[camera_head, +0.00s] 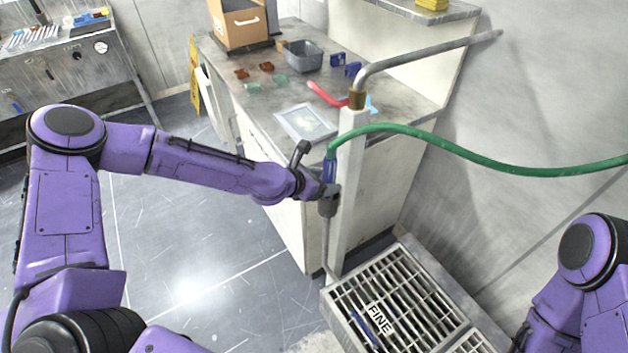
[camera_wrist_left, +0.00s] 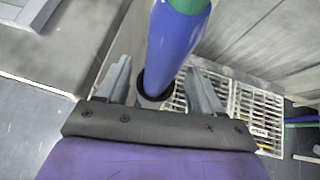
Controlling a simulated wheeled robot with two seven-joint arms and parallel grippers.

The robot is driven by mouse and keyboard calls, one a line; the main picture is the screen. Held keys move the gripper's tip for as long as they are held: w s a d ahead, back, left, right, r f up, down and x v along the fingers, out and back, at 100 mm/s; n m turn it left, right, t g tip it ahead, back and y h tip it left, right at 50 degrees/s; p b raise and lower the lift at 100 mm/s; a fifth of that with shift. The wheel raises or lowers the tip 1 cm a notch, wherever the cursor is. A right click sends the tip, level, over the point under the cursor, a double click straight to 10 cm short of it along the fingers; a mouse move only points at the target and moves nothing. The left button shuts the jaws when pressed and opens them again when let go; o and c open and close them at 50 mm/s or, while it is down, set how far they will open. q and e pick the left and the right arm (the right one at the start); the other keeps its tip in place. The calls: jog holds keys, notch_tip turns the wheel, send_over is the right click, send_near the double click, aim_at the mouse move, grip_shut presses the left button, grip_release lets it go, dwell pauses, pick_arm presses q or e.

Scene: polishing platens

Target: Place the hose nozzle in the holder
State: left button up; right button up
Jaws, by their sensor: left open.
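The hose nozzle (camera_head: 330,168) is a blue handle on the end of a green hose (camera_head: 430,134), upright beside the white post. My left gripper (camera_head: 328,196) is at its lower part. In the left wrist view the blue nozzle (camera_wrist_left: 172,45) stands between my two open fingers (camera_wrist_left: 158,78), with a visible gap to the right finger. Its lower end goes into a dark ring (camera_wrist_left: 142,84), which looks like the holder; I cannot tell how deep it sits. My right gripper is outside the view; only part of my right arm shows at lower right.
A counter (camera_head: 225,62) with a grey bin (camera_head: 304,55) stands behind. A floor grate (camera_head: 385,275) marked FINE lies below. The floor at left is clear.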

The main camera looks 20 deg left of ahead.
pick_arm(q)
jog(key=p+v, duration=0.2)
jog(key=v, duration=0.8)
jog(key=shift+s+r, duration=0.25)
jog(key=shift+s, duration=0.15)
jog(key=s+f+m+g+y, duration=0.3)
jog(key=s+f+m, duration=0.4)
jog(key=f, duration=0.5)
jog(key=s+a+f+m+g+y, duration=0.1)
jog(key=s+a+f+m+y, duration=0.2)
jog(key=s+m, duration=0.5)
jog(key=s+a+f+m+g+y, duration=0.2)
jog(key=s+a+f+m, duration=0.4)
jog(key=s, duration=0.7)
jog(key=f+m, duration=0.1)
jog(key=m, duration=0.1)
jog(key=shift+m+y, duration=0.3)
jog(key=shift+y, duration=0.1)
